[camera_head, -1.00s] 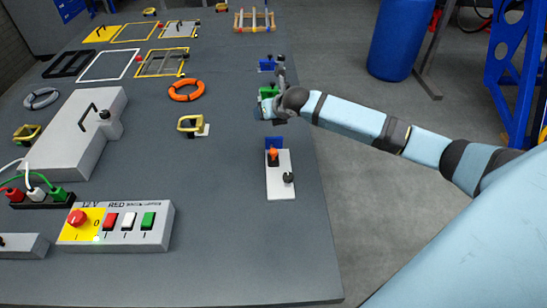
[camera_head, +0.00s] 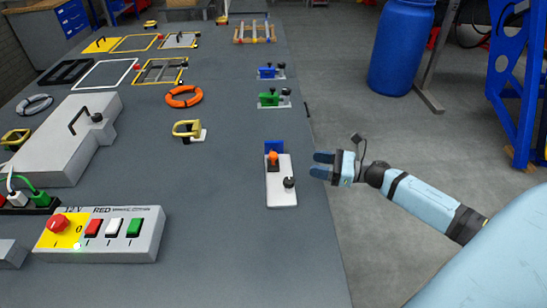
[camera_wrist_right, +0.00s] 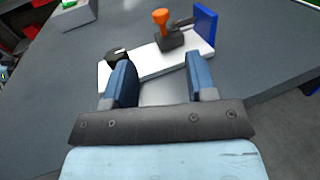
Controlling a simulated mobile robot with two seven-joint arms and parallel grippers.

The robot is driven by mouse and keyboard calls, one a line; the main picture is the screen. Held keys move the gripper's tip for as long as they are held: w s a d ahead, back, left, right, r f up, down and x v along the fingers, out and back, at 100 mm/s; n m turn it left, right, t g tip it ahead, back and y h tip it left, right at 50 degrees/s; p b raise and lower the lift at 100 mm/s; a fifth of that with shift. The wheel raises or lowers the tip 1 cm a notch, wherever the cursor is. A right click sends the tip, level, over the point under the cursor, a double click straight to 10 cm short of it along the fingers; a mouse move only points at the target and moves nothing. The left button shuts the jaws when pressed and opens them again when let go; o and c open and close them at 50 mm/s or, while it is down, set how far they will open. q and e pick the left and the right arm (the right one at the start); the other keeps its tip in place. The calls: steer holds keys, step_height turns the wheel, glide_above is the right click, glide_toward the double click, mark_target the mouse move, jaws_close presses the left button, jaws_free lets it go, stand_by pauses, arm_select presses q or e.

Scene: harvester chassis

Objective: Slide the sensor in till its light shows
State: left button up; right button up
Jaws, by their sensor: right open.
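A white plate (camera_head: 279,194) lies near the table's right edge. On it are a small dark block with an orange top (camera_head: 273,157), an upright blue plate (camera_head: 270,146) at the far end and a black knob (camera_head: 289,183). The wrist view shows the orange top (camera_wrist_right: 161,17) on its dark block, a dark rod reaching towards the blue plate (camera_wrist_right: 205,25), and the black knob (camera_wrist_right: 117,55). I cannot make out a lit sensor light. My right gripper (camera_head: 321,165) is open and empty, right of the white plate and apart from it. My left gripper is out of view.
Farther along the right edge stand a green block unit (camera_head: 269,98) and a blue block unit (camera_head: 267,72). A switch box (camera_head: 100,233) and a grey housing (camera_head: 70,140) are at left. A yellow handle (camera_head: 187,129) stands mid-table. The table around the white plate is clear.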

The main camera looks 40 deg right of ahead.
mark_target(273, 154)
steer(key=p+x, duration=0.2)
steer(key=x, duration=1.1)
steer(key=shift+w, duration=0.2)
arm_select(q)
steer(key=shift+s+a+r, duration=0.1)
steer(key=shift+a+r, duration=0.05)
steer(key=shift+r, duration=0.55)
arm_select(e)
jaws_close()
steer(key=shift+w+f+b, duration=0.1)
steer(key=shift+b, duration=0.7)
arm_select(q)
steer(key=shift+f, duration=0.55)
arm_select(e)
jaws_free()
